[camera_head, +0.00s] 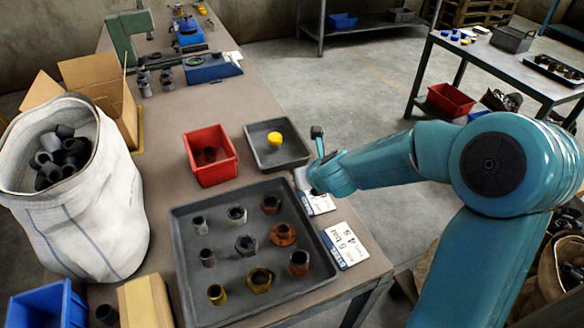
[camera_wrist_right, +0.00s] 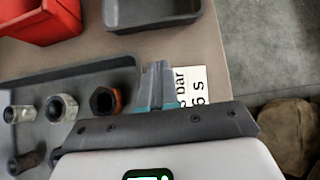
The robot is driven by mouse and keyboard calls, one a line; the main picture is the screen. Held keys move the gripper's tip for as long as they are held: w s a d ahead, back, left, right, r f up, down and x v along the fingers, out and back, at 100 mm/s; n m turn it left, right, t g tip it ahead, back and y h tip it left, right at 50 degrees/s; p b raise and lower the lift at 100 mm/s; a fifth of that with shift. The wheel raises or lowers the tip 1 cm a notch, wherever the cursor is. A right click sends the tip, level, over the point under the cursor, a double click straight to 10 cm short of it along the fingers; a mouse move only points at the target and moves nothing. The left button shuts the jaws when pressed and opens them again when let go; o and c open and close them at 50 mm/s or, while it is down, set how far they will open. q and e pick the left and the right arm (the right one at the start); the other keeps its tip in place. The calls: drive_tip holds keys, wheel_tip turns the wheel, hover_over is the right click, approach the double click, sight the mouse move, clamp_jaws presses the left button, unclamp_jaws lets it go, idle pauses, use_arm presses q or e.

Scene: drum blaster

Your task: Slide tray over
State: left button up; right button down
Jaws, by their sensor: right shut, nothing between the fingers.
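The large dark grey tray (camera_head: 190,290) lies flat on the bench and holds several metal fittings in rows. It also shows at the left in the right wrist view (camera_wrist_right: 60,76). A smaller grey tray (camera_head: 293,155) with a yellow cap (camera_head: 275,139) in it lies beyond, and shows in the right wrist view (camera_wrist_right: 150,14). My right gripper (camera_wrist_right: 157,70) is shut and empty, near the large tray's far right corner and over a printed card (camera_wrist_right: 195,85). I cannot tell if it touches the tray. In the head view my wrist hides its fingertips. My left gripper is out of view.
A red bin (camera_head: 211,170) stands behind the large tray. A white sack (camera_head: 110,220) of black pipe pieces, an open cardboard box (camera_head: 88,72) and a blue bin (camera_head: 45,308) are at left. Another card (camera_head: 346,246) lies by the tray's right edge, near the bench edge.

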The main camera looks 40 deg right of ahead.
sight(274, 134)
drive_tip(key=x, duration=0.4)
drive_tip(key=shift+s+f+b, duration=0.15)
drive_tip(key=shift+s+b, duration=0.05)
drive_tip(key=shift+b, duration=0.2)
drive_tip(key=w, duration=0.1)
drive_tip(key=p, duration=0.1)
drive_tip(key=w+p, duration=0.1)
drive_tip(key=shift+w+d+r, duration=0.2)
drive_tip(key=shift+w+d, duration=0.05)
drive_tip(key=shift+w, duration=0.1)
drive_tip(key=shift+w+d, duration=0.2)
drive_tip(key=shift+w, duration=0.4)
drive_tip(key=shift+w+f, duration=0.15)
drive_tip(key=shift+w, duration=0.05)
